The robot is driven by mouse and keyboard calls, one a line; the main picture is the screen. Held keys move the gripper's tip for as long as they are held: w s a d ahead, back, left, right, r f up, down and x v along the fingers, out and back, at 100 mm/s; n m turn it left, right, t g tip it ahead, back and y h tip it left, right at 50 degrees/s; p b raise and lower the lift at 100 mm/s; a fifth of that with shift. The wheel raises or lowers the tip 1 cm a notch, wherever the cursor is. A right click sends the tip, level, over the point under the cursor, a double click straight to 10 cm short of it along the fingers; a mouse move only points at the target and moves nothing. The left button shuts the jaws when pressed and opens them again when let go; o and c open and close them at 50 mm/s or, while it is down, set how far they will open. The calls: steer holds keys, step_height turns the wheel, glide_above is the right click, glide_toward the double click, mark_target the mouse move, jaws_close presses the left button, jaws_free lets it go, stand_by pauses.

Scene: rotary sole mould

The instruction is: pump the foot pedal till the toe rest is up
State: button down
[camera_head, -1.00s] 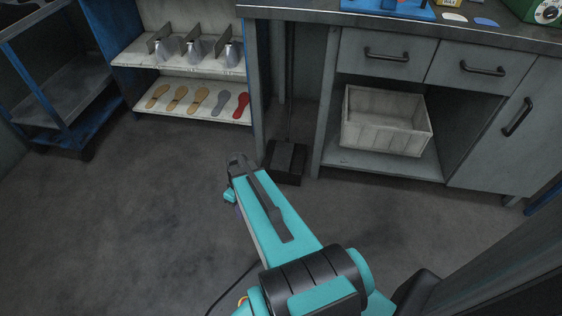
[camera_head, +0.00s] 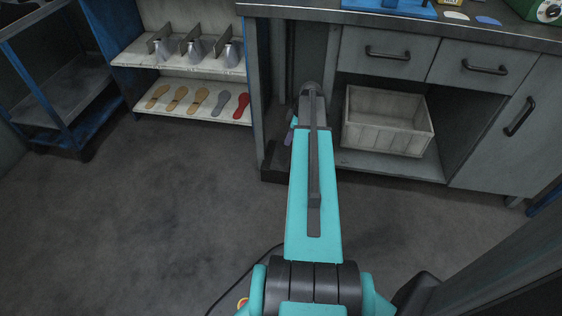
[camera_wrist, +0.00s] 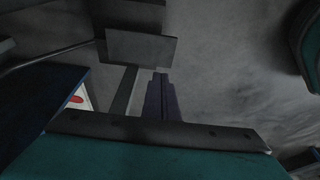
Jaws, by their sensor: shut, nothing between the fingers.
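The foot pedal (camera_head: 270,172) is a black block on the floor between the shelf unit and the bench cabinet. In the head view my arm covers most of it. In the wrist view a dark flat plate (camera_wrist: 140,47) on a stem lies just beyond my fingers; it looks like the pedal. My gripper (camera_wrist: 160,78) is shut and empty, its dark fingers pointing towards that plate. I cannot tell whether they touch it. In the head view only a bit of my gripper (camera_head: 289,137) shows beside the arm. I cannot make out the toe rest.
The shelf unit (camera_head: 190,65) with metal formers and several soles stands left of the pedal. The bench cabinet (camera_head: 390,165) with a pale crate (camera_head: 385,125) is at right. A blue cart (camera_head: 70,135) stands far left. The floor (camera_head: 150,220) at left is clear.

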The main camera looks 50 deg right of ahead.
stand_by(0.4)
steer(key=b, duration=0.6)
glide_toward(280, 164)
steer(key=x, duration=0.5)
steer(key=shift+a, duration=0.2)
steer(key=shift+f, duration=0.55)
